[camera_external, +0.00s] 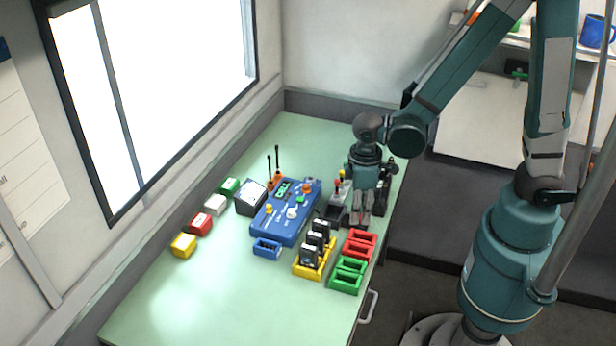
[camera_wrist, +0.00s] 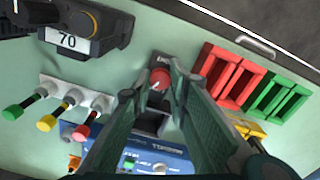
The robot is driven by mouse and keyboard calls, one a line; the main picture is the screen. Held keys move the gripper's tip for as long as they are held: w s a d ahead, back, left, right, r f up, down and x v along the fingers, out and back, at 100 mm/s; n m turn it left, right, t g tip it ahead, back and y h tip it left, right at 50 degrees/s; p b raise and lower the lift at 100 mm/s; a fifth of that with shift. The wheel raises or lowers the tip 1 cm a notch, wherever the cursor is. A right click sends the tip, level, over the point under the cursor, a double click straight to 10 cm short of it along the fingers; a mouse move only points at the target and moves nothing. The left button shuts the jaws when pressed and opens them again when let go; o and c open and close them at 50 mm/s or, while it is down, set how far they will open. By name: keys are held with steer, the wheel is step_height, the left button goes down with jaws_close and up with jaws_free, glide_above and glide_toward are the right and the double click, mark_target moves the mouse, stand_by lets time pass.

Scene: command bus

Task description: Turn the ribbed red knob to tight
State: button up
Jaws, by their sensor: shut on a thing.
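The red knob (camera_wrist: 160,77) sits on a dark panel in the wrist view, with a white mark on its face. Its ribs are too small to make out. My gripper (camera_wrist: 153,79) is shut on the knob, one finger on each side. Lettering on the panel beside it is partly hidden and unreadable, so I cannot tell where tight lies. In the external view my gripper (camera_external: 360,212) points down at the right part of the green table; the knob is hidden there.
A blue console (camera_external: 271,228) stands left of my gripper. Red (camera_external: 361,234) and green (camera_external: 346,288) trays and a yellow tray (camera_external: 303,272) with black blocks stand in front. Levers with green, yellow and red caps (camera_wrist: 45,123) rise close by. The table's front left is clear.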

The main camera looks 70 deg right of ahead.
steer(key=m+b, duration=0.1)
steer(key=m, duration=0.6)
steer(key=m+b, duration=0.1)
steer(key=m, duration=0.7)
steer(key=shift+m+b, duration=0.3)
steer(key=m, duration=0.3)
steer(key=shift+m, duration=0.3)
steer(key=m, duration=0.3)
steer(key=shift+m+b, duration=0.3)
steer(key=m, duration=0.6)
steer(key=shift+m, duration=0.4)
